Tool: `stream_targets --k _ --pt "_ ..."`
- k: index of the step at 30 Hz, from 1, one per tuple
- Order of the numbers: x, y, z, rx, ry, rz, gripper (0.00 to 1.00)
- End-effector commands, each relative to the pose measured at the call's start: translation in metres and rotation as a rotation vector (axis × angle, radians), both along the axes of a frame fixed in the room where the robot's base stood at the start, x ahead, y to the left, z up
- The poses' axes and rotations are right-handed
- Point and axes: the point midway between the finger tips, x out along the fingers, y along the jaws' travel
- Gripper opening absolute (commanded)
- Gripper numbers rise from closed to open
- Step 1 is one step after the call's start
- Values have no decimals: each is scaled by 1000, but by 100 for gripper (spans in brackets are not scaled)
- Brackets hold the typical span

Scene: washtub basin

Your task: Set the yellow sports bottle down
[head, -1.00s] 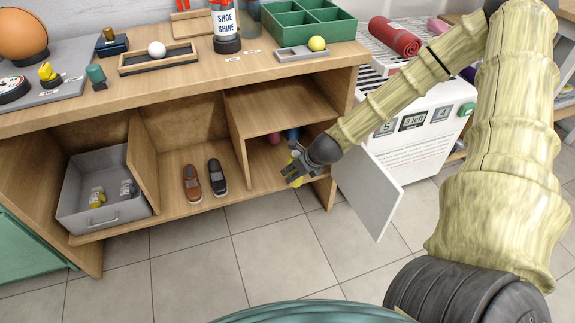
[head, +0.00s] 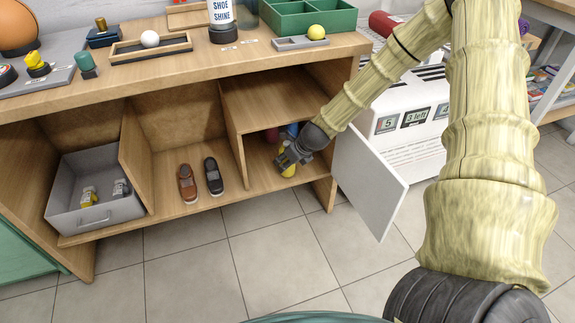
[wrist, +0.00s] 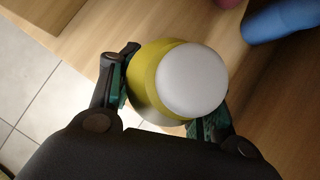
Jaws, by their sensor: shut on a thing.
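My gripper (head: 289,160) is at the front of the right-hand lower compartment of the wooden bench. It is shut on the yellow sports bottle (head: 289,170), which is mostly hidden behind the fingers in the head view. In the wrist view the yellow bottle (wrist: 149,78) with its white cap (wrist: 191,80) sits between the two fingers (wrist: 160,100), seen from above. The compartment's wooden floor (wrist: 265,95) lies below it. I cannot tell whether the bottle's base touches that floor.
A blue bottle (wrist: 282,18) stands further inside the compartment, with a pinkish-red one (wrist: 228,3) beside it. An open white door (head: 368,180) is at the compartment's right. Brown (head: 187,184) and black (head: 213,176) shoes stand left of the divider. A grey bin (head: 97,190) is further left.

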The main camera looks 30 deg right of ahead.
Motion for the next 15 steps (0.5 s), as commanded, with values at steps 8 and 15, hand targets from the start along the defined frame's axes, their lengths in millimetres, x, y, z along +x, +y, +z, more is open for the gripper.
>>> stream_targets --k 8,15 --pt "1 0 -4 0 -2 1 11" --pt "0 0 -7 0 -1 1 61"
